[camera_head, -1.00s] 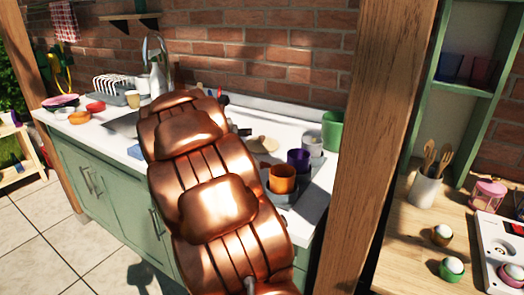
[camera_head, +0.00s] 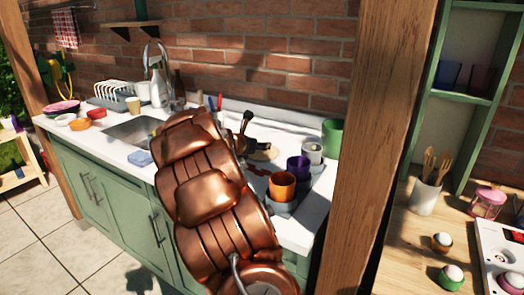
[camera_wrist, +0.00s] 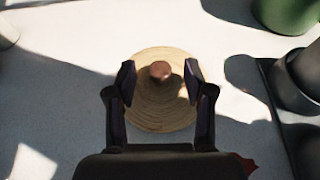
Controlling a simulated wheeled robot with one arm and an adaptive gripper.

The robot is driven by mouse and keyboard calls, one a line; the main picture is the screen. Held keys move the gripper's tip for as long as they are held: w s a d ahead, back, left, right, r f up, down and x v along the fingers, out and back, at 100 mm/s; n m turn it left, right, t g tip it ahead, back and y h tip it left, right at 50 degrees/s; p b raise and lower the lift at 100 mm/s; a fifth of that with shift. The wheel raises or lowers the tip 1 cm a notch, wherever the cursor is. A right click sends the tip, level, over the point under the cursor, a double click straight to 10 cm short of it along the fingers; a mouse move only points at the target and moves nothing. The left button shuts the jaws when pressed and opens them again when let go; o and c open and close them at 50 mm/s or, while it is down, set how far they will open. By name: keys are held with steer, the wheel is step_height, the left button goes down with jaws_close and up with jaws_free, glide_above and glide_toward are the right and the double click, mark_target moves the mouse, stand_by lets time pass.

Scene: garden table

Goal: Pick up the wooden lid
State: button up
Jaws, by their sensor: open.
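The wooden lid (camera_wrist: 160,115) is a round, light wooden disc with a reddish-brown knob (camera_wrist: 160,71) at its middle. It lies on the white counter, and in the head view the lid (camera_head: 263,152) shows partly, behind my arm and gripper. My gripper (camera_wrist: 158,82) is open above the lid in the wrist view, one finger on each side of the knob with gaps between. In the head view my gripper (camera_head: 245,130) is at the lid's left side, partly hidden. I cannot tell how high the fingertips are above the lid.
An orange cup (camera_head: 282,187), a purple cup (camera_head: 298,167) and a grey cup (camera_head: 312,151) stand right of the lid. A green pot (camera_head: 331,138) stands behind them. The sink (camera_head: 133,130) is to the left. A wooden post (camera_head: 365,150) rises at the counter's right end.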

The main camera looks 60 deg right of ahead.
steer(key=shift+x, duration=1.15)
steer(key=shift+c, duration=0.3)
jaws_close()
